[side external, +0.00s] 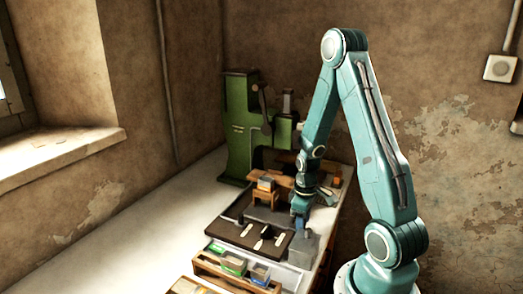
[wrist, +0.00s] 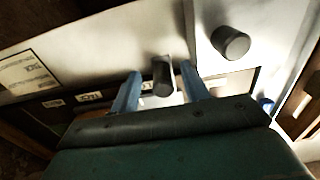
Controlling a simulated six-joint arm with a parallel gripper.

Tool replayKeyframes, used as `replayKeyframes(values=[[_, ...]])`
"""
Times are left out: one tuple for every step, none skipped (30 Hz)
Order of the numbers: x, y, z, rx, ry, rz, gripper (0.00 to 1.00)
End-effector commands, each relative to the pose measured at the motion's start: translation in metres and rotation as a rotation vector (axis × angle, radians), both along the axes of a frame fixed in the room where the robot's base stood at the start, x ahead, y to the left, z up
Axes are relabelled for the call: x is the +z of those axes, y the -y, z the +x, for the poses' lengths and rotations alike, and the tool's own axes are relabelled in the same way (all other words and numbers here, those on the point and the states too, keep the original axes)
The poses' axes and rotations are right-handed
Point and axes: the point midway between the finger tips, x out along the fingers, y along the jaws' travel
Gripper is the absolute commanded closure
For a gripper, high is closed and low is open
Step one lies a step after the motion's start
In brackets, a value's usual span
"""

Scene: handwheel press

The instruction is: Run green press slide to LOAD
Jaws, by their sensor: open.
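The green press (side external: 240,125) stands at the back left of the bench in the side view, with a dark lever or handle on its right side. Its slide is not clear at this size. My gripper (side external: 300,222) points down over the bench, in front of the press, beside a grey block (side external: 303,248). In the wrist view my gripper (wrist: 160,72) is open, with its two blue fingers on either side of a dark knob (wrist: 163,84). I cannot tell whether they touch it. A second dark knob (wrist: 230,42) sits on a pale plate to the right. Small labels (wrist: 88,97) are too blurred to read.
A dark board (side external: 250,236) with small tools lies left of my gripper. A wooden tray (side external: 205,264) with coloured bins is at the front. A small wooden stand (side external: 265,197) is behind the board.

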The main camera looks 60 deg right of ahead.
Motion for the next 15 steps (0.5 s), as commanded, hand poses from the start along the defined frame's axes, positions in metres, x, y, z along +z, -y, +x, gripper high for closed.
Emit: replayKeyframes(values=[[-0.001, -0.008, -0.002, 0.006, -0.007, 0.023, 0.41], [0.000, -0.008, -0.002, 0.006, -0.007, 0.022, 0.41], [0.002, -0.008, -0.002, 0.006, -0.007, 0.022, 0.41], [0.003, -0.008, -0.002, 0.006, -0.006, 0.022, 0.41], [0.005, -0.008, -0.002, 0.006, -0.006, 0.021, 0.41], [0.008, -0.007, -0.002, 0.006, -0.005, 0.021, 0.41], [0.010, -0.007, -0.002, 0.006, -0.005, 0.020, 0.40], [0.013, -0.007, -0.002, 0.006, -0.005, 0.020, 0.40], [0.017, -0.007, -0.001, 0.007, -0.004, 0.020, 0.39], [0.020, -0.007, -0.002, 0.007, -0.004, 0.020, 0.38], [0.023, -0.007, -0.002, 0.007, -0.004, 0.020, 0.36], [0.027, -0.007, -0.002, 0.007, -0.004, 0.019, 0.34], [0.030, -0.007, -0.002, 0.007, -0.004, 0.020, 0.33], [0.033, -0.007, -0.002, 0.007, -0.004, 0.020, 0.31], [0.037, -0.007, -0.001, 0.007, -0.004, 0.019, 0.31]])
